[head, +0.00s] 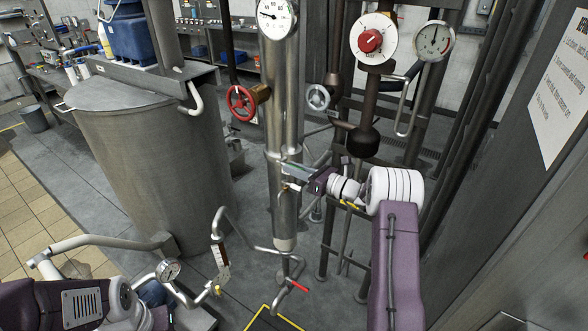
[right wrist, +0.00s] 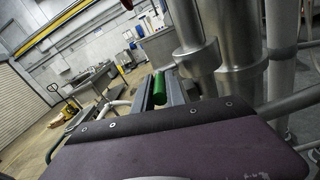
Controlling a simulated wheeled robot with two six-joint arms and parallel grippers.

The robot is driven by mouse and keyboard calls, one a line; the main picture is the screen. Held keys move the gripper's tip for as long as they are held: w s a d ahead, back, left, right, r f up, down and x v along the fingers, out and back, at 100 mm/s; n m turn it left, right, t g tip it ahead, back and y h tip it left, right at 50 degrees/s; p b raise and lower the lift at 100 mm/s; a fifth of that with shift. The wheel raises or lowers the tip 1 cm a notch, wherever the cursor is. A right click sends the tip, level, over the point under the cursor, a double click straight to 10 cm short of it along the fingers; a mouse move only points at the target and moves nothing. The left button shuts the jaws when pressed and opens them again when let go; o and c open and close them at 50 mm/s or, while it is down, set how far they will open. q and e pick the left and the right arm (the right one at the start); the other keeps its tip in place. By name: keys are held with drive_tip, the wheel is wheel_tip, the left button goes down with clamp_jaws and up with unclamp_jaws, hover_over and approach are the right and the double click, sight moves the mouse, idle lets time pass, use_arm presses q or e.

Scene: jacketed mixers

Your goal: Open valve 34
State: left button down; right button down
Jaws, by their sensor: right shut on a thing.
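My right gripper (head: 294,178) reaches in from the right in the head view, at the vertical steel column in the middle. It is shut on a green handle (right wrist: 160,88), which lies between its two grey fingers in the right wrist view. Only a little of the green shows in the head view, and a small brass fitting (head: 287,187) sits just below it on the column. I see no readable number 34 on it.
A large steel vessel (head: 150,150) stands left of the column. A red handwheel (head: 241,103) and a grey handwheel (head: 318,97) flank the column higher up. A red-handled lever (head: 299,287) is low down. Dark pipes and a wall sign (head: 562,90) stand on the right.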

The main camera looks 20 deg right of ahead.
drive_tip(key=shift+r, duration=0.1)
drive_tip(key=shift+r+p, duration=0.3)
drive_tip(key=shift+p, duration=0.2)
drive_tip(key=r+g+h+p, duration=0.1)
drive_tip(key=p, duration=0.3)
drive_tip(key=r+g+h+p, duration=0.1)
drive_tip(key=g+p, duration=0.1)
drive_tip(key=p, duration=0.2)
drive_tip(key=r+g+h+p, duration=0.1)
drive_tip(key=g+p, duration=0.1)
drive_tip(key=p, duration=0.3)
drive_tip(key=shift+w+a+h, duration=0.25)
drive_tip(key=shift+w+h, duration=0.1)
drive_tip(key=shift+h, duration=0.05)
drive_tip(key=shift+f+g+p, duration=0.2)
drive_tip(key=shift+g+p, duration=0.1)
drive_tip(key=shift+p, duration=0.35)
drive_tip(key=shift+f, duration=0.1)
